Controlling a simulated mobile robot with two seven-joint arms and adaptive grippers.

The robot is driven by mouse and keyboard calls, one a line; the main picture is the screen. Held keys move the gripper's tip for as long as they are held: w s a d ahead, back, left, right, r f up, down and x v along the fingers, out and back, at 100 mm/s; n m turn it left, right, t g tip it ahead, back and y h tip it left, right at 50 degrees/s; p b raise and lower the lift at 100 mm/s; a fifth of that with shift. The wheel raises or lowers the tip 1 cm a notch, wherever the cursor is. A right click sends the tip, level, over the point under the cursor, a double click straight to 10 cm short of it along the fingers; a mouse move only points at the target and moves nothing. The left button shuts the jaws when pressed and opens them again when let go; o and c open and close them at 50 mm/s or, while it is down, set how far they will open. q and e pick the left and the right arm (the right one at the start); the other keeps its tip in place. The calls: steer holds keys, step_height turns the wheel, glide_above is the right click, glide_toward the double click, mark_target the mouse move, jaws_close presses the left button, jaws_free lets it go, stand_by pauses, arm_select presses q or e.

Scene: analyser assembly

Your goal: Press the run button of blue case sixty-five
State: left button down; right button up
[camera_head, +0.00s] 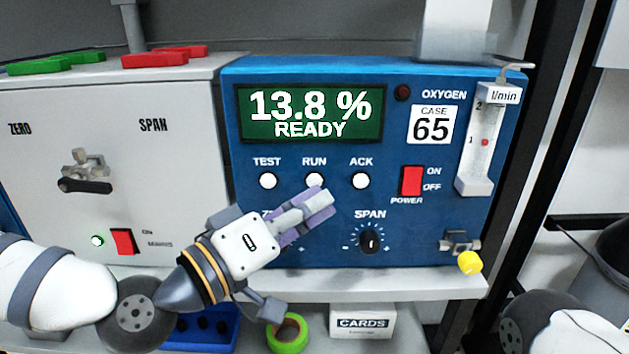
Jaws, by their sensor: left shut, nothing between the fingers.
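The blue case (355,210) marked CASE 65 stands on a shelf, its screen (311,114) reading 13.8 % READY. Its white run button (314,180) is the middle one of three, under the word RUN, between the TEST button (268,181) and the ACK button (361,181). My left gripper (322,198) is shut and empty, its fingertips just below the run button in the picture. I cannot tell whether the tips touch the panel. The gripper hides most of the knob at the lower left of the panel. My right gripper is not in view.
The case also bears a red power switch (411,181), a SPAN knob (370,241), a flow tube (482,140) and a yellow-capped fitting (469,262). A grey case (110,130) stands to the left. Below are a CARDS box (363,323) and a green tape roll (288,335).

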arm_select(q)
steer(key=shift+w, duration=0.1)
stand_by(0.5)
steer(key=shift+w, duration=0.35)
steer(key=shift+w, duration=0.4)
stand_by(0.5)
stand_by(0.3)
steer(key=shift+s, duration=0.85)
